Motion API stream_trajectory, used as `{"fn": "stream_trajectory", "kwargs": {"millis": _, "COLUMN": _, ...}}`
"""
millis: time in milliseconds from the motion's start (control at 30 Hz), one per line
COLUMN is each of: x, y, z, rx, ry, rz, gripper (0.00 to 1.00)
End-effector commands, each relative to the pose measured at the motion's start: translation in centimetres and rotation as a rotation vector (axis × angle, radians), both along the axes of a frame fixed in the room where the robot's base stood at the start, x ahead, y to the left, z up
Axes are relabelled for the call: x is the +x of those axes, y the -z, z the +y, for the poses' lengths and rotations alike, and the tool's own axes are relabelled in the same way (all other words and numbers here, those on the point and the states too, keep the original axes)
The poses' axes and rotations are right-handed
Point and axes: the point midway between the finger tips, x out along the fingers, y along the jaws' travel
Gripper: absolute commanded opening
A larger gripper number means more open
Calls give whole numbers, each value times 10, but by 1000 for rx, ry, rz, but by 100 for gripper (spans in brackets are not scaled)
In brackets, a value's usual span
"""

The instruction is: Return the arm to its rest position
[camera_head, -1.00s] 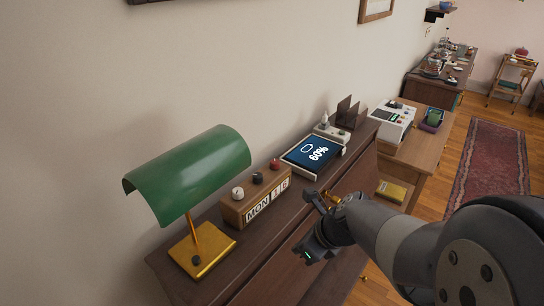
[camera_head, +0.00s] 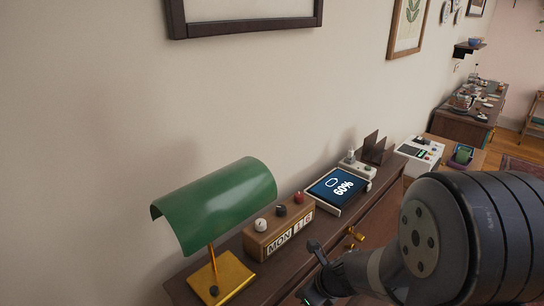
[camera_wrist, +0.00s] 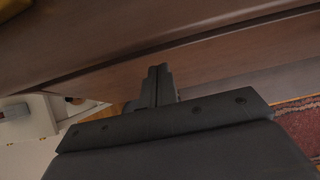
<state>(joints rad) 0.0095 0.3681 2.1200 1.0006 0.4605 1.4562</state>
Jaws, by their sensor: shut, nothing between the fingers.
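My arm (camera_head: 440,240) fills the lower right of the head view, in front of the dark wooden cabinet. My gripper (camera_head: 318,270) is low in front of the cabinet's front edge, partly cut off by the bottom of the picture. In the wrist view my gripper (camera_wrist: 159,80) has its two fingers together with nothing between them. They point toward the brown wooden edge of the cabinet (camera_wrist: 200,60). I cannot tell the exact gap between the fingers and the wood.
On the cabinet stand a green lamp (camera_head: 215,205), a wooden block calendar (camera_head: 278,232) with knobs, and a tablet (camera_head: 336,188) reading 60%. A white device (camera_head: 419,150) is beyond. A framed picture (camera_head: 407,28) hangs on the wall.

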Motion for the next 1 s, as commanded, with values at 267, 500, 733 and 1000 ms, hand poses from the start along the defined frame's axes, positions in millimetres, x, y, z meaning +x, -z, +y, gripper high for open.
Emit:
{"fn": "stream_trajectory", "kwargs": {"millis": 267, "x": 7, "y": 18, "z": 8, "rx": 0, "ry": -1, "rz": 0, "gripper": 0}}
{"fn": "stream_trajectory", "kwargs": {"millis": 500, "x": 8, "y": 19, "z": 8, "rx": 0, "ry": -1, "rz": -1, "gripper": 0}}
{"fn": "stream_trajectory", "kwargs": {"millis": 733, "x": 7, "y": 14, "z": 6, "rx": 1, "ry": 1, "rz": -2, "gripper": 0}}
{"fn": "stream_trajectory", "kwargs": {"millis": 1000, "x": -4, "y": -15, "z": -6, "rx": 1, "ry": 0, "rz": -6, "gripper": 0}}
